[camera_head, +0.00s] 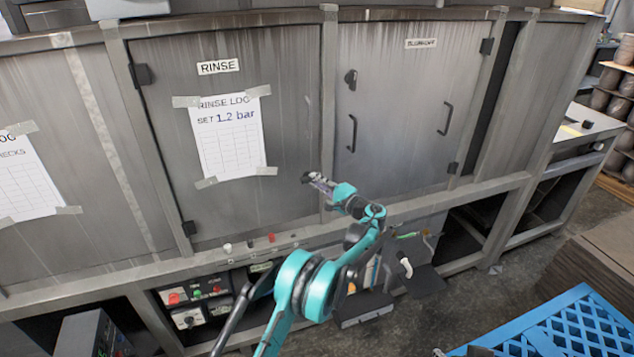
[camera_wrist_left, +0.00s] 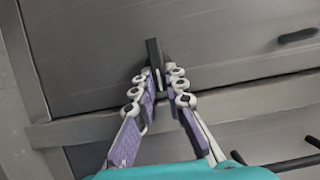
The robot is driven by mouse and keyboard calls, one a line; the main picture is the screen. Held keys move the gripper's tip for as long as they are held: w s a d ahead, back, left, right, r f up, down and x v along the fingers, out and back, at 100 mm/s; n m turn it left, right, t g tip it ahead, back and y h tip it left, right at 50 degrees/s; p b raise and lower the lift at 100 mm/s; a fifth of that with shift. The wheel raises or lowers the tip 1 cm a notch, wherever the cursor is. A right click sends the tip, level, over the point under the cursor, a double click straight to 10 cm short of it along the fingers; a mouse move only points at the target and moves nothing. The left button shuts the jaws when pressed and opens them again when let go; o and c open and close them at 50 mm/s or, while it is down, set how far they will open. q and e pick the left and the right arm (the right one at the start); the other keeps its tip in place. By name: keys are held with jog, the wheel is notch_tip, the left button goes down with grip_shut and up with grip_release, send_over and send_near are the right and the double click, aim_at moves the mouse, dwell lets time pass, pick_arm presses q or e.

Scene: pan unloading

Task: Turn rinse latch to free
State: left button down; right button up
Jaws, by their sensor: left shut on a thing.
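The grey rinse door (camera_head: 280,110) carries a "RINSE" label (camera_head: 218,67) and stands closed. The rinse latch (camera_head: 306,177) is a small dark handle at the door's right edge. My left gripper (camera_head: 318,182) reaches it from the right and below. In the left wrist view, my left gripper (camera_wrist_left: 160,85) has its purple-padded fingers shut on the latch (camera_wrist_left: 154,52). The dark latch bar sticks out beyond the fingertips, nearly upright in that view; its base is partly hidden by the fingers. My right gripper is in neither view.
The door to the right (camera_head: 390,110) has bar handles (camera_head: 352,133) and a dark latch (camera_head: 351,79). A taped rinse log sheet (camera_head: 230,135) hangs on the rinse door. Control boxes (camera_head: 190,300) sit below. A blue crate (camera_head: 570,330) stands at lower right.

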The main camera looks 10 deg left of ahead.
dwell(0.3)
pick_arm(q)
jog(key=c, duration=1.6)
grip_release()
jog(key=shift+o, duration=0.2)
jog(key=v, duration=1.2)
jog(key=shift+f, duration=0.15)
